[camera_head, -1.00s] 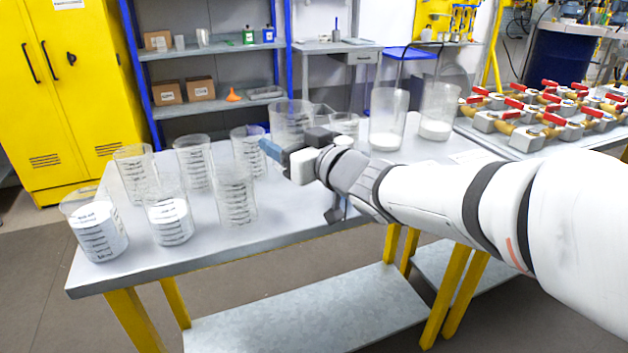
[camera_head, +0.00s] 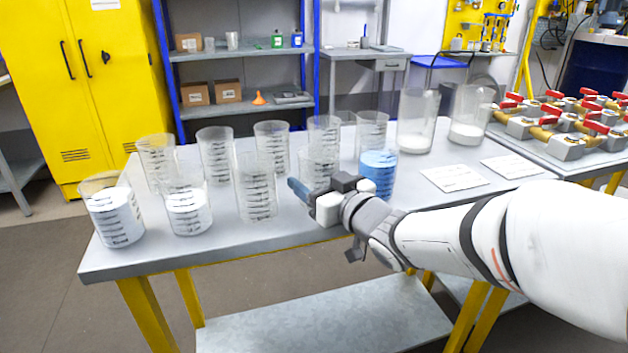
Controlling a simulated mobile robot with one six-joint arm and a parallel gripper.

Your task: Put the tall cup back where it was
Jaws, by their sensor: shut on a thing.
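The tall cup (camera_head: 318,165) is a clear, graduated beaker that looks empty. It stands upright in the front row on the table, between an empty clear cup (camera_head: 255,190) and a cup of blue liquid (camera_head: 378,172). My gripper (camera_head: 322,187) is shut on the tall cup, with its blue fingertip at the left. The gripper hides the cup's lower part, so I cannot tell whether its base touches the table (camera_head: 240,242).
Several clear graduated cups (camera_head: 216,150) stand in a back row. Two cups with white contents (camera_head: 115,217) are at front left. Two large cylinders (camera_head: 416,115) stand at back right. White cards (camera_head: 455,178) lie on the right; the table's front edge is close to the gripper.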

